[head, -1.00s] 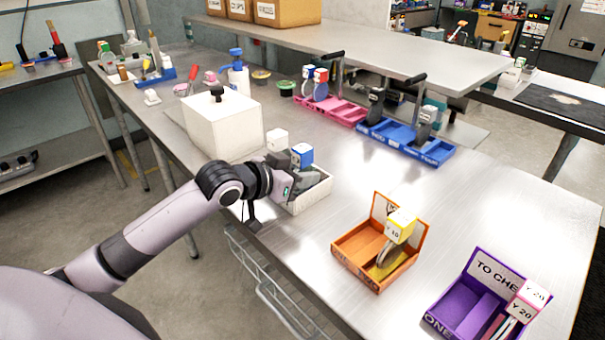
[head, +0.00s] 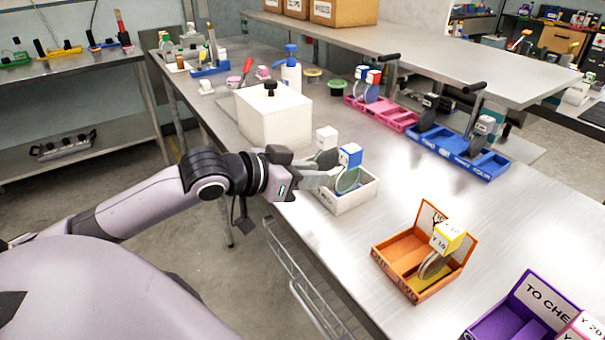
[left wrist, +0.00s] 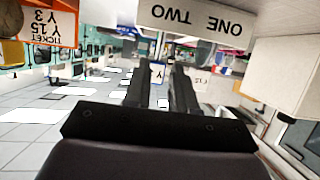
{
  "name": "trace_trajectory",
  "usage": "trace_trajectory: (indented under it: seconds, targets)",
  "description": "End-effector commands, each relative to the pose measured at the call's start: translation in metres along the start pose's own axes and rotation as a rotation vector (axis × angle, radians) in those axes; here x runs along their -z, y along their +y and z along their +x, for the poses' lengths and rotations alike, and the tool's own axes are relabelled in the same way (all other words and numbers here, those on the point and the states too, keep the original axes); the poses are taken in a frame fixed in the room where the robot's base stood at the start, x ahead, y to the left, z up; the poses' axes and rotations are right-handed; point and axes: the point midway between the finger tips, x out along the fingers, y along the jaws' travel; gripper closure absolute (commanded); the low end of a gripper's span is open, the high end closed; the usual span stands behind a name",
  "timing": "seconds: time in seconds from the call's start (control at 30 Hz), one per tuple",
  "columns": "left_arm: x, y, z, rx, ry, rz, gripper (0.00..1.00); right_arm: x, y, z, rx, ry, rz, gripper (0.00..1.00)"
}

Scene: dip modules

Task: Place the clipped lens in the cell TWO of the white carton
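The white carton (head: 352,203) stands near the table's left edge in the head view. A lens with a blue and white clip (head: 349,157) stands upright in its right part. A lens with a white clip (head: 326,138) stands beside it, to the left. Labels ONE and TWO show upside down on a white panel (left wrist: 197,20) in the left wrist view; I cannot tell which cell each lens is in. My left gripper (head: 328,176) is at the carton's left side, close to the lenses. Its two fingers (left wrist: 160,82) look parted, with a gap between. My right gripper is not in view.
A white box with a black knob (head: 272,118) stands behind the carton. An orange carton (head: 410,266) with a yellow-clipped lens and a purple one (head: 505,318) lie to the right. Pink (head: 385,112) and blue (head: 455,150) trays are farther back. The table between is clear.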

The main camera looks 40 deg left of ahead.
Motion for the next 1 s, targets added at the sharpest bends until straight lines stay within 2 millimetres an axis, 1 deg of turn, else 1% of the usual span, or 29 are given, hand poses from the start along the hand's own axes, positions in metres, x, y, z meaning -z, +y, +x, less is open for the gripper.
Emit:
trace_trajectory:
  seconds: [0.13,0.3,1.0]
  targets:
    - [-0.001,0.001,-0.011,-0.001,-0.002,0.002,0.75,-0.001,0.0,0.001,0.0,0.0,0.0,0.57]
    - [0.0,0.001,-0.017,-0.002,-0.001,0.002,0.75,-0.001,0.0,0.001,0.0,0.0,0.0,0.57]
    - [0.001,0.001,-0.018,-0.002,0.0,0.002,0.75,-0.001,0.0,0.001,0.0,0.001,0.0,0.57]
